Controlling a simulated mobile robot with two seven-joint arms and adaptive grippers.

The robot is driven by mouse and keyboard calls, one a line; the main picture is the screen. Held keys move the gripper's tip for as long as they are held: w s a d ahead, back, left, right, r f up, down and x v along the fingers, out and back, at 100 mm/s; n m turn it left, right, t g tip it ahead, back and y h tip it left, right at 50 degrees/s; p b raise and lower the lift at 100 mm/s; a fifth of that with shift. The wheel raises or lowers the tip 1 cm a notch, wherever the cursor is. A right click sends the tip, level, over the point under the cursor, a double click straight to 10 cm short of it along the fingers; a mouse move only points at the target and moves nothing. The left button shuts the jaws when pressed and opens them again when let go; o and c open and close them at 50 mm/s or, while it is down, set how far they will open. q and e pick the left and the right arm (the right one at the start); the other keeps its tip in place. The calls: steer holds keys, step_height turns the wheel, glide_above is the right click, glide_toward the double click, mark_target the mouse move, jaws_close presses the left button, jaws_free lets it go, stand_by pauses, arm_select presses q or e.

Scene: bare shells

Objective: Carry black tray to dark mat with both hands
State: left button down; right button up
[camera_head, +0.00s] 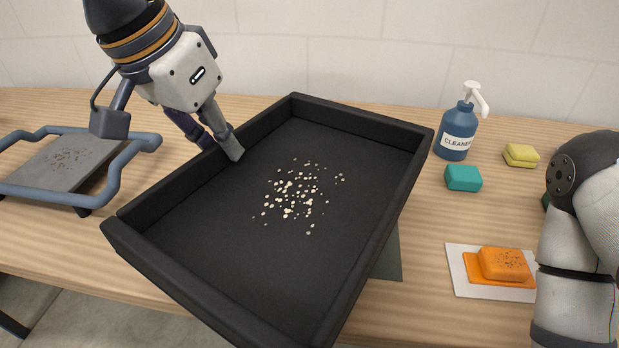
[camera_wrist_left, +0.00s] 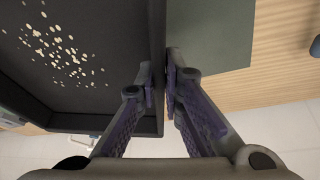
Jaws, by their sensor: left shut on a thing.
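The black tray (camera_head: 225,235) fills the middle of the head view, with pale crumbs (camera_head: 290,195) scattered on its floor. It looks raised above the table, and its near end reaches toward the bottom of the picture. My left gripper (camera_head: 222,147) is shut on the tray's left wall, one finger inside and one outside. The left wrist view shows the wall between the fingers (camera_wrist_left: 161,82). The dark grey-green mat (camera_head: 391,260) is mostly hidden under the tray; it also shows in the left wrist view (camera_wrist_left: 215,40). My right gripper is not in view; only right arm links show.
A blue-handled grey rack (camera_head: 65,160) stands left. At right are a cleaner bottle (camera_head: 458,135), a teal sponge (camera_head: 463,178), a yellow sponge (camera_head: 521,155), and an orange sponge (camera_head: 503,263) on a white card (camera_head: 465,285). A wall closes off the back.

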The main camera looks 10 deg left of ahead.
arm_select(q)
steer(key=w+a+f, duration=0.1)
steer(key=w+f, duration=0.2)
steer(key=w, duration=0.1)
steer(key=w+a+f, duration=0.1)
steer(key=w+f, duration=0.2)
steer(key=w, duration=0.1)
steer(key=w+a+f+b, duration=0.1)
steer(key=w+f, duration=0.2)
steer(key=w, duration=0.1)
steer(key=shift+w+a, duration=0.3)
steer(key=shift+w+f, duration=0.2)
step_height(320, 180, down, 3)
steer(key=shift+w+a+f, duration=0.15)
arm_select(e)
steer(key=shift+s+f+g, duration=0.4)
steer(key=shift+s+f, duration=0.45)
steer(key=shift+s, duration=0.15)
arm_select(q)
steer(key=c, duration=1.7)
jaws_free()
steer(key=shift+f, duration=0.1)
